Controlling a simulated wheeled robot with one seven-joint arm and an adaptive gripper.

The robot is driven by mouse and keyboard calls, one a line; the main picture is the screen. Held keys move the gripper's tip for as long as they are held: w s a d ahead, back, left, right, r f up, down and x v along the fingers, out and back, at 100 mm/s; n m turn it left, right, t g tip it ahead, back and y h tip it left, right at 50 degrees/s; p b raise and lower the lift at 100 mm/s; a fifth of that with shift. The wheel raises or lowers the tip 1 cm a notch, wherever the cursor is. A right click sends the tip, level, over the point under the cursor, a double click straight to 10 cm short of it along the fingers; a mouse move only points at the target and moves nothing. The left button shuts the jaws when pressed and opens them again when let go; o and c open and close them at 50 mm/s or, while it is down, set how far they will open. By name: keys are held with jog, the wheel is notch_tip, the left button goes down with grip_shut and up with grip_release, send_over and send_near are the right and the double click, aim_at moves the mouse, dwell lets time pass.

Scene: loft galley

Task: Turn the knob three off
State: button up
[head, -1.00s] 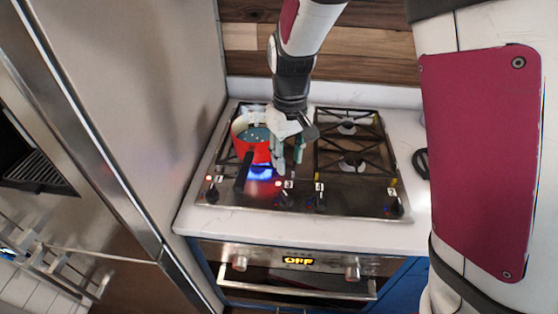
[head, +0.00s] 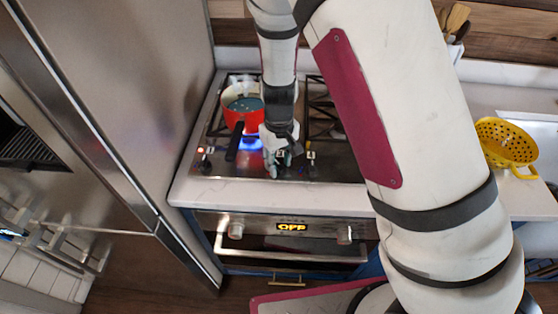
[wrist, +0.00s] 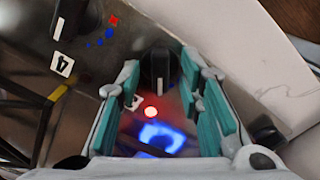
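A black knob (wrist: 160,72) with a white pointer line stands between my fingers in the wrist view. A partly hidden label and a lit red light (wrist: 151,112) are beside it. In the head view, my gripper (head: 279,168) is low at the cooktop's front, by the label 3 (head: 281,155), and mostly hides this knob. The gripper's teal fingers (wrist: 165,105) are open, one on each side of the knob, with small gaps visible.
Another knob (wrist: 75,18) with label 4 (wrist: 62,65) is beside the gripper. The pot's black handle (head: 234,142) points forward, left of the gripper. The fridge (head: 120,100) stands left. A yellow colander (head: 507,145) is on the right counter.

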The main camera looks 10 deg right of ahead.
grip_shut()
jog(key=shift+m, duration=0.4)
jog(key=m+p, duration=0.1)
jog(key=m, duration=0.1)
jog(key=shift+m, duration=0.3)
jog(key=shift+m+p, duration=0.4)
jog(key=shift+m, duration=1.4)
grip_release()
